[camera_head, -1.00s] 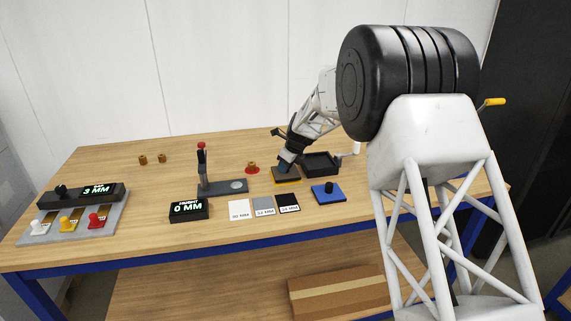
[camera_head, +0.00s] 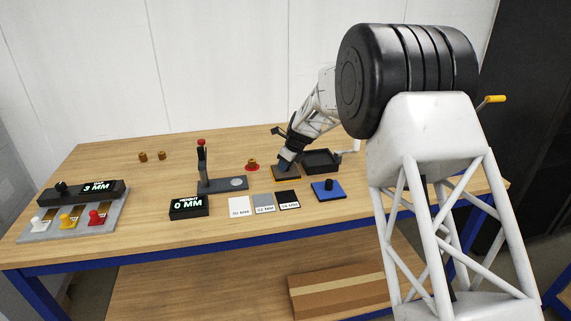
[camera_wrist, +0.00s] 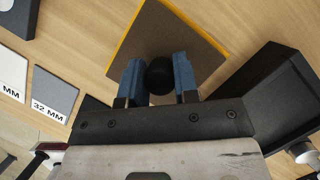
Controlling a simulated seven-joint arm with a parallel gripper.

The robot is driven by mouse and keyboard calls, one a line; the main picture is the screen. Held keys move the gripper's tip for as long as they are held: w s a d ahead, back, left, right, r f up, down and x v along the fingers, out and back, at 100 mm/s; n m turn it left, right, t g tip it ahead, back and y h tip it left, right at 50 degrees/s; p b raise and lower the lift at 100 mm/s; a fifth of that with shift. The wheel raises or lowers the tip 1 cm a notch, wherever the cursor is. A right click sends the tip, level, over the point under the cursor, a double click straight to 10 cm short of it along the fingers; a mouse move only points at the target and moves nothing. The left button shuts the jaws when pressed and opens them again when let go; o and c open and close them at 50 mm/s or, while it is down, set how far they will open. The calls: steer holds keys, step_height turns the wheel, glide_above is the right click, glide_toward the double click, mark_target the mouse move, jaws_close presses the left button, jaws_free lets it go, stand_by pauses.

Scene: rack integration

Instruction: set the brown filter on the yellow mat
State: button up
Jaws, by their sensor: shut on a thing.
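The brown filter (camera_wrist: 163,38) is a flat square plate with a black round knob (camera_wrist: 159,76) on top. My gripper (camera_wrist: 159,85) is shut on this knob, with one blue finger on each side. The yellow mat (camera_wrist: 201,28) shows only as thin yellow strips along two edges of the plate, which covers nearly all of it. In the head view the filter (camera_head: 279,170) is under my gripper (camera_head: 287,164), over the mat (camera_head: 286,181). I cannot tell whether a small gap is left between plate and mat.
A black open tray (camera_head: 322,161) stands close to the right of my gripper. A blue plate with a black knob (camera_head: 328,191) lies in front. White, grey and black labelled cards (camera_head: 264,204) lie front left. A red-based brass part (camera_head: 252,166) and a lever stand (camera_head: 208,187) are further left.

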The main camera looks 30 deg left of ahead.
mark_target(292, 173)
steer(key=o, duration=1)
steer(key=shift+r, duration=0.15)
steer(key=v, duration=0.7)
steer(key=shift+d+r, duration=0.15)
steer(key=shift+r, duration=0.05)
stand_by(0.4)
